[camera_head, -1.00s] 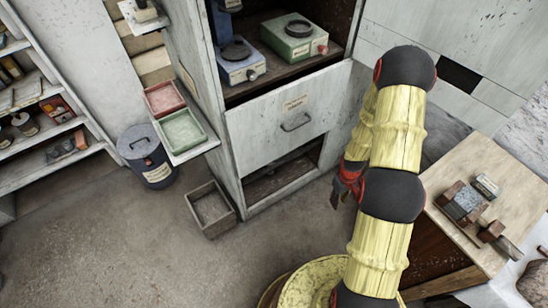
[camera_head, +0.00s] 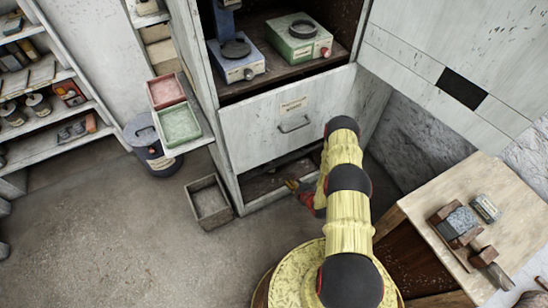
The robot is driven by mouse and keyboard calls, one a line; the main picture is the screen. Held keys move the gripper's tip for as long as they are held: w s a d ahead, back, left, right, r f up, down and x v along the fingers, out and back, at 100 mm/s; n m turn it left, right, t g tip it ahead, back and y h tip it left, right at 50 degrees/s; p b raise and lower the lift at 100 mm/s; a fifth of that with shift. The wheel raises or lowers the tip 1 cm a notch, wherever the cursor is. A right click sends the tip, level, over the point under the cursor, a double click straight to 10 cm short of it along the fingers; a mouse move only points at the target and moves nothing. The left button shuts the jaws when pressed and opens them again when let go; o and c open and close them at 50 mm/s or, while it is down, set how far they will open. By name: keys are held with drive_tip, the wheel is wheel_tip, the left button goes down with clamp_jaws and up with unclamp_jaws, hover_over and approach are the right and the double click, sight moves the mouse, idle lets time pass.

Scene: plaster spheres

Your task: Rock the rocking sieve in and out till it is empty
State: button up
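I cannot make out the rocking sieve for sure. A shallow open wooden box (camera_head: 208,203) stands on the floor left of the cabinet's foot, and its inside looks grey. The cabinet's low open bay (camera_head: 268,180) is dark, and its right part is hidden behind my arm. My gripper (camera_head: 292,187) is small in the view, red with dark tips, in front of that low bay and right of the wooden box. The arm hides part of it. I cannot tell whether its fingers are open or shut, and I see nothing held.
A cabinet drawer front (camera_head: 290,120) is above the bay. Green (camera_head: 292,42) and blue (camera_head: 238,62) devices stand on the shelf above. Red (camera_head: 166,91) and green (camera_head: 179,125) trays and a lidded bin (camera_head: 150,145) are left. A wooden bench (camera_head: 490,190) stands right. Floor at left is clear.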

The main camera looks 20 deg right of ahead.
sight(282, 158)
drive_tip(key=w+r+n+t, duration=0.3)
drive_tip(key=r, duration=0.4)
drive_tip(key=shift+n, duration=0.3)
drive_tip(key=shift+b+x, duration=1.55)
drive_tip(key=shift+x, duration=2.35)
drive_tip(key=shift+d, duration=0.15)
drive_tip(key=shift+c, duration=0.9)
drive_tip(key=c, duration=0.4)
clamp_jaws()
